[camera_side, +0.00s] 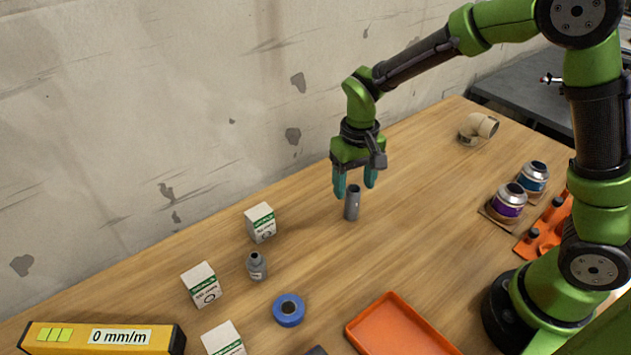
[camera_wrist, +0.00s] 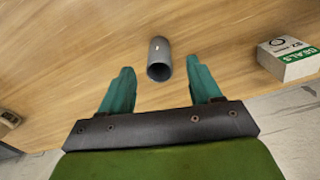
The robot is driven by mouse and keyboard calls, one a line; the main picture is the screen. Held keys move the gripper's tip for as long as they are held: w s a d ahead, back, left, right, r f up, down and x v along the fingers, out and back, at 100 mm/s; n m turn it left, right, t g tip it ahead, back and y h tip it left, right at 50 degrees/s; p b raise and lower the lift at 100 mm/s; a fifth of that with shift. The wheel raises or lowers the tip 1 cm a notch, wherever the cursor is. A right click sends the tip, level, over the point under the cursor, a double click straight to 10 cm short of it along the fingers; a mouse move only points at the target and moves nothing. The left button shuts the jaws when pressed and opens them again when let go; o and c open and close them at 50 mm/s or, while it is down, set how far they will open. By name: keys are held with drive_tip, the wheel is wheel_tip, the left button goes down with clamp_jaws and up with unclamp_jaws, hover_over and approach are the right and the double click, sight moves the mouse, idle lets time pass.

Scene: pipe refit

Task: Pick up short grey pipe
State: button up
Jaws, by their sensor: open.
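The short grey pipe (camera_side: 352,203) stands upright on the wooden table in the side view. It also shows in the wrist view (camera_wrist: 159,58), just ahead of the fingertips and roughly midway between their lines. My gripper (camera_side: 355,188) is open and empty, its two teal fingers pointing down just above the pipe's top. In the wrist view the fingers of my gripper (camera_wrist: 161,77) are apart, and no contact with the pipe shows.
An orange tray (camera_side: 395,328) lies at the front. A beige elbow (camera_side: 478,128) lies far back. Table around the pipe is clear.

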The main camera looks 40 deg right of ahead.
sight(352, 205)
wheel_tip(352, 205, down, 8)
drive_tip(key=shift+w+d+r, duration=0.1)
drive_tip(key=shift+r, duration=0.1)
idle(0.3)
drive_tip(key=c, duration=1.1)
drive_tip(key=shift+r, duration=0.15)
